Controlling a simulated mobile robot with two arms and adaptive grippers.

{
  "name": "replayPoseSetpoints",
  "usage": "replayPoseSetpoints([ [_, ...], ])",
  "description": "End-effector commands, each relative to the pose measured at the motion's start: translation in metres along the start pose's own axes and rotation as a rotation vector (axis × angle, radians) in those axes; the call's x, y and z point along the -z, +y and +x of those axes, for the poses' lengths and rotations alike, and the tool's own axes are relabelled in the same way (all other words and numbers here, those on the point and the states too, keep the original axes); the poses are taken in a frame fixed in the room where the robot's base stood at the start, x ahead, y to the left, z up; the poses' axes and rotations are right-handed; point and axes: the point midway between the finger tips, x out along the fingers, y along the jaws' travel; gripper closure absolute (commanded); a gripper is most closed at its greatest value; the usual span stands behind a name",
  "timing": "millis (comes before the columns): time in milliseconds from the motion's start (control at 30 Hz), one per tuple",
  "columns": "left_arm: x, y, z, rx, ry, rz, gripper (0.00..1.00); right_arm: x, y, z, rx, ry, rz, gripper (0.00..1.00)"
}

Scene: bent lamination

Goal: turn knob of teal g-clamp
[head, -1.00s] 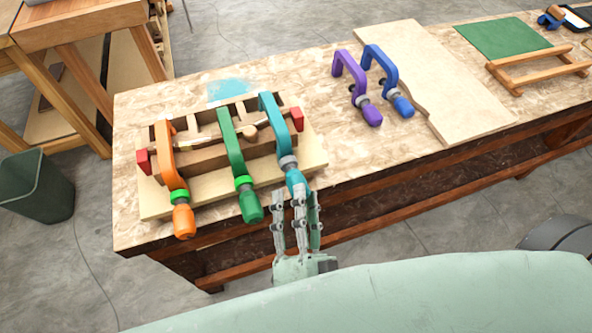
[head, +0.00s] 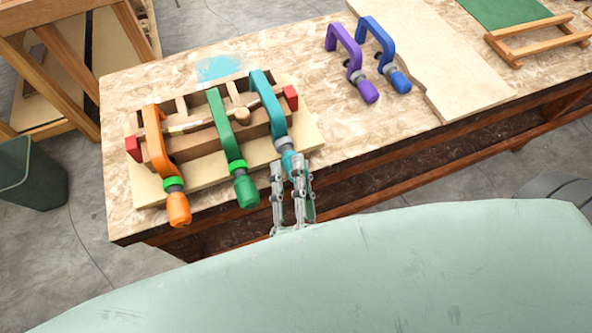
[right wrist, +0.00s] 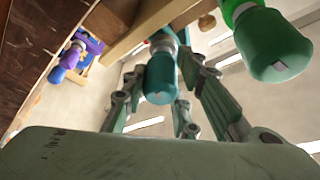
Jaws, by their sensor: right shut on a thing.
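The teal g-clamp (head: 267,100) is the rightmost of three clamps on the wooden bending form (head: 205,150). Its frame reaches over the form and its knob (head: 289,160) points toward me past the board's front edge. My right gripper (head: 288,172) is shut on the teal knob, with its fingers on either side. In the right wrist view the teal knob (right wrist: 160,82) sits between the fingers. My left gripper is not in view.
The green clamp (head: 224,130) stands just left of the teal one, its knob (right wrist: 270,45) close to my fingers. The orange clamp (head: 157,150) is further left. Purple (head: 348,55) and blue (head: 381,45) clamps lie on the workbench (head: 330,125) to the right.

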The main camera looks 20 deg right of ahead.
Motion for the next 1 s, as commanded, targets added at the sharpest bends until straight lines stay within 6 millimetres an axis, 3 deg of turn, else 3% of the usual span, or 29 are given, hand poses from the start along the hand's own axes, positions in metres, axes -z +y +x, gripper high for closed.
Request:
replayPoseSetpoints([
  [667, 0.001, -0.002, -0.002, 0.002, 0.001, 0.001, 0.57, 0.0, 0.0, -0.001, -0.011, -0.001, 0.023, 1.0],
  [1000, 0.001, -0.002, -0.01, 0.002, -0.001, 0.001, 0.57, 0.0, -0.002, -0.001, -0.053, -0.002, 0.124, 1.0],
])
